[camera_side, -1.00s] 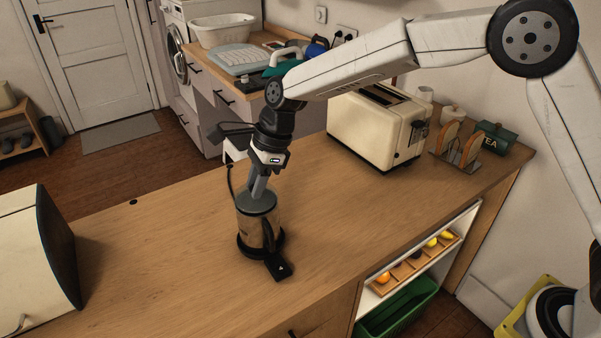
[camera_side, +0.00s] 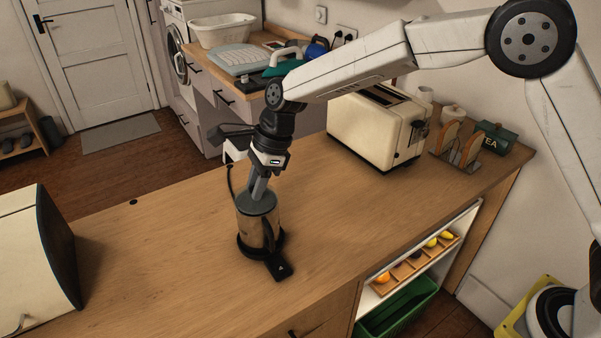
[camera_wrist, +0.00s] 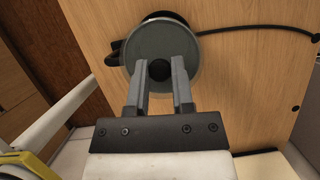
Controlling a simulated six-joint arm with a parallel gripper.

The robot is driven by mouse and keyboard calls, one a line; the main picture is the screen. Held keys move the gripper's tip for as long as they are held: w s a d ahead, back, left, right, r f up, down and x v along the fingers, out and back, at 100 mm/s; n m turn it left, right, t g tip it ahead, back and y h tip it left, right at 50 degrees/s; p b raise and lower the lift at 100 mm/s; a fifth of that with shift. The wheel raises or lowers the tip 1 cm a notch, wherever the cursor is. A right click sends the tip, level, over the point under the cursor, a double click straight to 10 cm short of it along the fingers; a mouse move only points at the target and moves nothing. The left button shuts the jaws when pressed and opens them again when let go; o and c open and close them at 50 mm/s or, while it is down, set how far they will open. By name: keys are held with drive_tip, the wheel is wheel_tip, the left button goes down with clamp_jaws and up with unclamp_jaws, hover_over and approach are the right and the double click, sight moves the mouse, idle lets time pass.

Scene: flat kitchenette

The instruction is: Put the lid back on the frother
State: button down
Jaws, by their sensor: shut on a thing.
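The frother (camera_side: 256,232) stands upright on its black base (camera_side: 279,268) on the wooden counter, in the middle of the side view. The grey round lid (camera_side: 248,207) is at the top of the frother; I cannot tell whether it is fully seated. In the wrist view the lid (camera_wrist: 141,58) covers most of the frother's top, and a dark rim shows beyond its far edge. My gripper (camera_side: 259,192) points down from above, and it also shows in the wrist view (camera_wrist: 160,72). Its two fingers are shut on the lid's black knob (camera_wrist: 159,70).
A cream toaster (camera_side: 372,125) stands at the back right, with a toast rack (camera_side: 456,146) beside it. A cream box-shaped appliance (camera_side: 30,255) is at the left. A black cable (camera_wrist: 265,29) runs from the frother's base. The counter around the frother is mostly clear.

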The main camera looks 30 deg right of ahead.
unclamp_jaws()
idle(0.4)
drive_tip(key=shift+r, duration=0.1)
drive_tip(key=shift+r, duration=3.4)
clamp_jaws()
